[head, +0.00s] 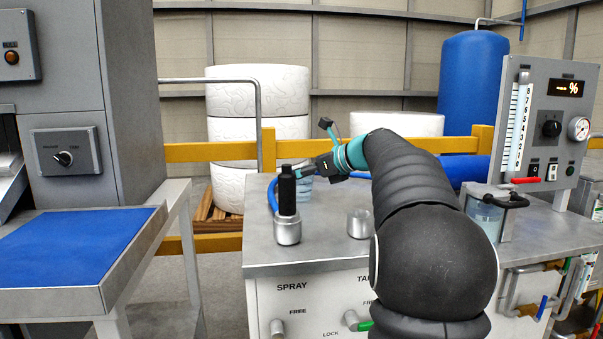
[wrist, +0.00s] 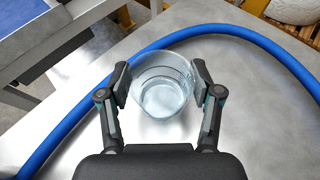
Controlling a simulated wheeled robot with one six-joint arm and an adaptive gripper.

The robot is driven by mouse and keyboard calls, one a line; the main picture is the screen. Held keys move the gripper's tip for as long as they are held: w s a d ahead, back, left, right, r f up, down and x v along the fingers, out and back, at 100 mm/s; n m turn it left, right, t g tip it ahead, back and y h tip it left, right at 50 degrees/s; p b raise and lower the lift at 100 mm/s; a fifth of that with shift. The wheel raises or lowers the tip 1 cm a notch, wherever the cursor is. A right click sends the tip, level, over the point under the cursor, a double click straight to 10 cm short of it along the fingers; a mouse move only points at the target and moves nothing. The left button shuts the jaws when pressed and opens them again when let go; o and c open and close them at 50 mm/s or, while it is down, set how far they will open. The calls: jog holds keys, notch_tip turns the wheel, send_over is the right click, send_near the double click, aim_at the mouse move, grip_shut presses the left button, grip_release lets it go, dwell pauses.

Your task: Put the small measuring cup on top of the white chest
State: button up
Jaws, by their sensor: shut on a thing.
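The small measuring cup (wrist: 163,98), clear and round, sits between the two fingers of my gripper (wrist: 160,76) in the wrist view. The fingers are shut on its sides. In the head view my gripper (head: 311,172) is over the far part of the metal worktop (head: 330,215). The cup (head: 305,190) shows there only in part, behind a black bottle. I cannot tell whether its base touches the worktop. No thing in view is surely the white chest; a low white block (head: 397,123) stands behind the yellow rail, partly hidden by my arm.
The black bottle (head: 287,195) stands in a metal holder (head: 288,231) near my gripper, with an empty metal cup (head: 358,224) to its right. A blue hose (wrist: 255,40) curves around the measuring cup. A jug (head: 485,218) and control panel (head: 545,125) are at right.

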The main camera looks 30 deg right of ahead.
jog(key=o, duration=1.3)
jog(key=shift+f, duration=0.1)
jog(key=shift+r, duration=0.2)
jog(key=v, duration=1.2)
jog(key=shift+f, duration=0.1)
